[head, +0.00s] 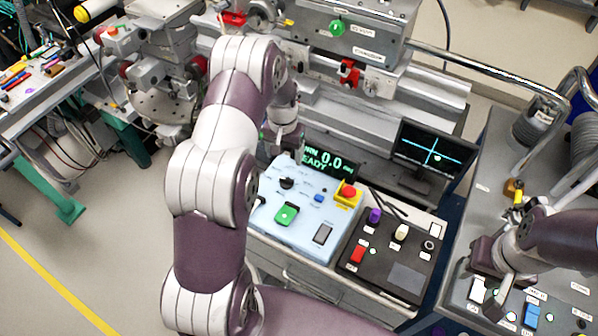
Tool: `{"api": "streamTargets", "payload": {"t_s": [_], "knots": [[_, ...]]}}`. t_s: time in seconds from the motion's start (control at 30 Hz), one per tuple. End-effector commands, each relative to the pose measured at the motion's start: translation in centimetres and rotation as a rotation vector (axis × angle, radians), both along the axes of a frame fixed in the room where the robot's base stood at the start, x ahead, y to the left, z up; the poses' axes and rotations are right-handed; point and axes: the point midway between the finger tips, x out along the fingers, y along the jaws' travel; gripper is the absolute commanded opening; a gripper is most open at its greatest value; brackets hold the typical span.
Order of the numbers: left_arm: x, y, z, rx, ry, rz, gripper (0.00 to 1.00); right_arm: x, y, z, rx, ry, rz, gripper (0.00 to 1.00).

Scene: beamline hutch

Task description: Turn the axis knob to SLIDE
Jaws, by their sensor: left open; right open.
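A light-blue control panel (275,226) sits in the middle of the head view. A small black knob (287,183) stands on its upper left part, with faint labels around it that are too small to read. I take this to be the axis knob, but cannot tell which label it points at. My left gripper (294,150) hangs pointing down just above the panel's back edge, beyond the knob and apart from it. It is open, and my arm partly hides it and the panel's left side. My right gripper (482,277) is open over the grey bench at right.
The panel also carries a green button (287,214), a red stop button on yellow (348,193) and a display (331,163). A black box (376,268) with coloured knobs stands to its right, below a small monitor (431,153). Metal machinery (335,105) lies behind.

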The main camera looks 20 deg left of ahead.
Motion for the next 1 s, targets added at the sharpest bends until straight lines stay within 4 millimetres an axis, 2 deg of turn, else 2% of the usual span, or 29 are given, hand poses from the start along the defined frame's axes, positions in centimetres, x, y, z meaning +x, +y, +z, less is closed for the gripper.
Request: {"api": "streamTargets", "payload": {"t_s": [0.2, 0.4, 0.6, 0.87, 1.0], "knots": [[-0.2, -0.1, -5.2, -0.001, 0.005, 0.0, 0.74, 0.0, 0.0, 2.0, 0.0, -0.001, 0.0, 0.43], [-0.1, -0.1, -9.4, 0.0, 0.001, 0.001, 0.74, 0.0, 0.0, 3.0, 0.0, -0.001, 0.0, 0.43], [0.0, -0.1, -11.2, 0.0, -0.002, 0.001, 0.74, 0.0, 0.0, 3.2, 0.0, 0.0, 0.0, 0.43], [0.0, 0.0, -11.4, 0.0, -0.002, 0.001, 0.74, 0.0, 0.0, 3.1, 0.0, 0.0, 0.0, 0.43], [0.0, 0.0, -11.4, 0.0, -0.002, 0.001, 0.29, 0.0, 0.0, 3.1, 0.0, 0.0, 0.0, 0.43]]}}
